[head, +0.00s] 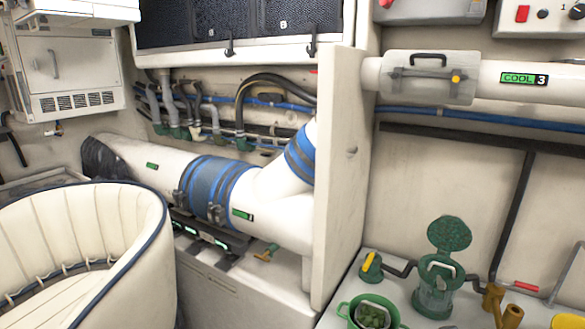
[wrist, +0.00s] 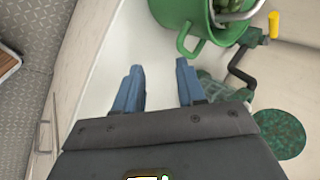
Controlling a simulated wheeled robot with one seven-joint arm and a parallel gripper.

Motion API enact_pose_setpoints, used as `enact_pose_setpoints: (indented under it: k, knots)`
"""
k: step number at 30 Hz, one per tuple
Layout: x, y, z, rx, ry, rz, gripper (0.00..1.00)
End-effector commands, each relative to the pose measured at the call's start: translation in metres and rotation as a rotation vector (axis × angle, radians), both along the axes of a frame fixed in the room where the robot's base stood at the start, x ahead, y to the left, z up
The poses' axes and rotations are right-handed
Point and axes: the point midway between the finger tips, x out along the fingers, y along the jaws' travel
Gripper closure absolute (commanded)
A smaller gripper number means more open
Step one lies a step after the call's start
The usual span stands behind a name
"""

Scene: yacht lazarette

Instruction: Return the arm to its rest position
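My gripper (wrist: 159,78) shows in the wrist view with its two blue fingers apart. Nothing is between them but a pale surface behind. A green bucket (wrist: 172,12) with a loop handle is just beyond the fingertips, at the top of the wrist view. I cannot tell the exact gap between it and the fingers. My arm and gripper do not show in the head view.
In the head view, the green bucket (head: 345,309), a green strainer with its round lid raised (head: 449,233) and a yellow-handled valve (head: 371,265) stand on a white counter. A pale partition (head: 341,180) rises left of them. A cream padded seat (head: 110,235) is at the left.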

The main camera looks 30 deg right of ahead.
Motion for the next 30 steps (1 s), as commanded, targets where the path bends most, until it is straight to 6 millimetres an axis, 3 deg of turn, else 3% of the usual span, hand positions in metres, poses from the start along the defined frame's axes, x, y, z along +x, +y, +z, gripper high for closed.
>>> enact_pose_setpoints:
  k: [1, 6, 14, 21, 30]
  knots:
    - [-0.006, 0.026, -0.008, -0.045, 0.001, 0.055, 0.60]
    - [-0.030, 0.091, -0.014, -0.227, -0.020, 0.231, 0.60]
    - [-0.085, 0.173, 0.005, -0.521, -0.061, 0.504, 0.60]
    - [-0.144, 0.227, 0.053, -0.810, -0.120, 0.754, 0.60]
    - [-0.209, 0.268, 0.140, -1.174, -0.236, 1.027, 0.60]
